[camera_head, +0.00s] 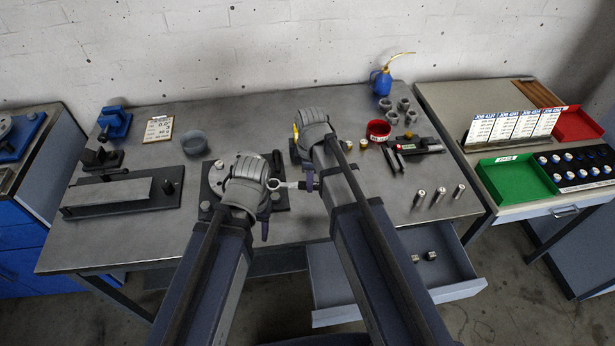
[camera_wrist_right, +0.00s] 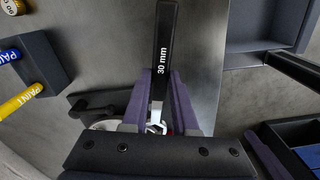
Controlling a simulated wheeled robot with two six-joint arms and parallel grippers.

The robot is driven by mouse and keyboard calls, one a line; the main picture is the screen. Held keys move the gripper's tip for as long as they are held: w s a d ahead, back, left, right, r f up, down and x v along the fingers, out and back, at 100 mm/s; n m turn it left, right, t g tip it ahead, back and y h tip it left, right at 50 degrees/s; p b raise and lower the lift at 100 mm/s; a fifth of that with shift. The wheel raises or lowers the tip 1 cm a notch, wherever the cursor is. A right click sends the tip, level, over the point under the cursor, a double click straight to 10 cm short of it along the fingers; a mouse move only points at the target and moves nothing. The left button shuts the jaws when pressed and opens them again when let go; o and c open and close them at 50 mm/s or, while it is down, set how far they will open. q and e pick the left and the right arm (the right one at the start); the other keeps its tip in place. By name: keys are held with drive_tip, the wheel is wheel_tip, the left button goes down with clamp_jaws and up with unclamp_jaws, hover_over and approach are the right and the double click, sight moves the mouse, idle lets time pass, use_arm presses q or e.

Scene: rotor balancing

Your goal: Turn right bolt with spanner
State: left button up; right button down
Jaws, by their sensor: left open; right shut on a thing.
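An open drawer (camera_head: 400,283) juts out below the table's front. A long grey block (camera_head: 107,193) lies at left.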

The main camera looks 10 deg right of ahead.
drive_tip(key=shift+f+b, duration=2.25)
drive_tip(key=shift+f, duration=0.1)
drive_tip(key=shift+f+b, duration=0.9)
drive_tip(key=shift+s, duration=0.1)
drive_tip(key=shift+s+a+m, duration=0.2)
drive_tip(key=shift+s+m, duration=0.3)
drive_tip(key=shift+m, duration=0.05)
drive_tip(key=shift+s+a+m, duration=0.15)
drive_tip(key=shift+s+m, duration=0.3)
drive_tip(key=shift+m, duration=0.1)
drive_tip(key=shift+s+a+m, duration=0.15)
drive_tip(key=shift+s+m, duration=0.1)
drive_tip(key=shift+m, duration=0.15)
drive_tip(key=shift+s+a+m, duration=0.4)
drive_tip(key=shift+s+m, duration=0.25)
drive_tip(key=shift+m, duration=0.05)
drive_tip(key=shift+s+a+m, duration=0.4)
drive_tip(key=shift+s+m, duration=0.1)
drive_tip(key=shift+m, duration=0.3)
